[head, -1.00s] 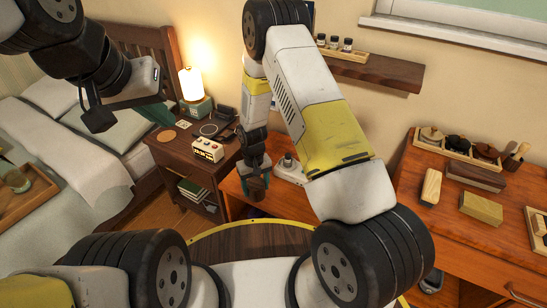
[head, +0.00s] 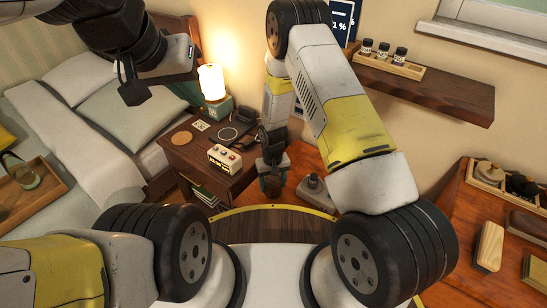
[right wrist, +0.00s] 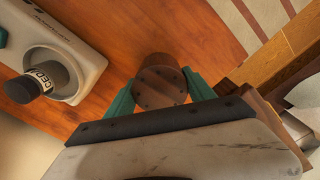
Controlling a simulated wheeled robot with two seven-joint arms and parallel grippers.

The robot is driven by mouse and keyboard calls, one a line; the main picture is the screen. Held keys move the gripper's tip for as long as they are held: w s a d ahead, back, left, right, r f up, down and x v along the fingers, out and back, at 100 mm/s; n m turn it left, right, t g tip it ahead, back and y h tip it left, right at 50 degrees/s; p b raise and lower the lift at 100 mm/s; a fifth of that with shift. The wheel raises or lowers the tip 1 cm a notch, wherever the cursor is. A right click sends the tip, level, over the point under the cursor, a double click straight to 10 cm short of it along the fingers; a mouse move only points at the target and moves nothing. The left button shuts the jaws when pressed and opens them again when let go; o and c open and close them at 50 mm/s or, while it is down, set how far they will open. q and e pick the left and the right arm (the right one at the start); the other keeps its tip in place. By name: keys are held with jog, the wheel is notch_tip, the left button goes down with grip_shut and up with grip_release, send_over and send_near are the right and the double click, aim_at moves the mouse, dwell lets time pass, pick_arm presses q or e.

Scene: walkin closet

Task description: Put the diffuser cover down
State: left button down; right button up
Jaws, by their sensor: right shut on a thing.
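The diffuser cover (right wrist: 160,82) is a brown cylinder with small holes in its end, seen in the right wrist view. My right gripper (head: 272,184) is shut on it, with a teal finger on each side in the right wrist view (right wrist: 162,92). The cover is hard to make out in the head view. The pale diffuser base (head: 313,188) stands on the orange-brown wood just right of the gripper. In the right wrist view the base (right wrist: 88,52) holds a dark-capped bottle (right wrist: 40,80). My left gripper (head: 134,90) hangs at upper left, its jaws unclear.
A nightstand (head: 188,160) with a lamp (head: 212,84) and a small buttoned box (head: 225,158) stands left of the right gripper. A wall shelf (head: 440,90) is behind my right arm. A dresser (head: 455,225) with brushes is at right. The bed is at left.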

jog(key=shift+f, duration=0.35)
jog(key=shift+f, duration=0.2)
jog(key=o, duration=1.4)
jog(key=shift+r, duration=0.1)
